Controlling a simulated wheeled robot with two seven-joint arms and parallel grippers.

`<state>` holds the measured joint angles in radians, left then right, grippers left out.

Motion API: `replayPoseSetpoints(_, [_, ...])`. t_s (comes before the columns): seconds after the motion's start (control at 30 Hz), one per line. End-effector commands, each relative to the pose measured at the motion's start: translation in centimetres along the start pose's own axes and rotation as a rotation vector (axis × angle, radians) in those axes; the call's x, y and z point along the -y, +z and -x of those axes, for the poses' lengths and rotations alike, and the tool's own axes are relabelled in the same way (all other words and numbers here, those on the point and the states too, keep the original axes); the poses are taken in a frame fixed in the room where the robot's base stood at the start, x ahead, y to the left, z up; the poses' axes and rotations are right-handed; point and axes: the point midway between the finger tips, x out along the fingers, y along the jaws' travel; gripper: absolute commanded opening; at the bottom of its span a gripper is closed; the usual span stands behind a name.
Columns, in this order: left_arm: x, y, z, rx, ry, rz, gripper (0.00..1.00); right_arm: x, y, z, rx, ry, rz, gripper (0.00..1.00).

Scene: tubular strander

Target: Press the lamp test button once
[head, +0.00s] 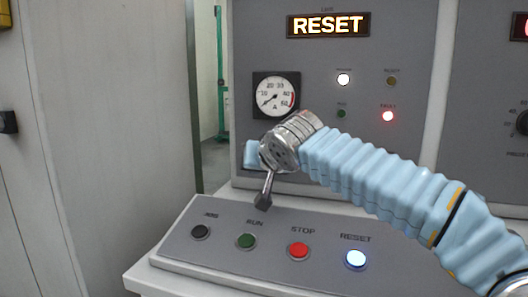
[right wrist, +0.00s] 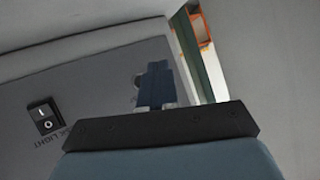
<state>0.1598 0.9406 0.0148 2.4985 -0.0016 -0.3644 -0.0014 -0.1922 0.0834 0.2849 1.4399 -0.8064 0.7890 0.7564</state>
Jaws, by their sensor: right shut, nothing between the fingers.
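I cannot make out a lamp test button for certain in either view. In the right wrist view my right gripper (right wrist: 155,84) is shut and empty, its dark fingers together in front of the grey panel (right wrist: 88,86). A small round fitting (right wrist: 138,80) on that panel is mostly hidden behind the fingers; I cannot tell what it is or whether they touch it. In the head view my right arm comes in from the right, and the hand covers the lower left of the upright panel (head: 335,172), below the gauge. Its fingertips are hidden there. My left gripper is not in view.
A sloped console (head: 180,247) carries black JOG, green RUN, red STOP and blue-lit RESET (head: 356,259) buttons. Above are an orange RESET display (head: 328,25), a dial gauge (head: 276,95), a white lamp and a red-lit lamp (head: 388,116). A rocker switch (right wrist: 43,116) sits beside the fingers.

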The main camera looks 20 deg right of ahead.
Motion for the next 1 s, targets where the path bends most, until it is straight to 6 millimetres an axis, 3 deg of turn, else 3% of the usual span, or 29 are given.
replayPoseSetpoints(0.1, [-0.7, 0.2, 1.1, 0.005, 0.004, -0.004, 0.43, -0.8, -1.1, -1.0, 0.001, 0.002, -0.001, 0.00])
replayPoseSetpoints(0.4, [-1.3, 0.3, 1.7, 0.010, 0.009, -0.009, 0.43, -2.1, -2.1, -2.8, -0.001, 0.000, 0.001, 0.00])
replayPoseSetpoints(1.0, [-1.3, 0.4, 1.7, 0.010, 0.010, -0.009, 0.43, -2.2, -2.2, -3.0, -0.001, 0.000, 0.001, 0.00])
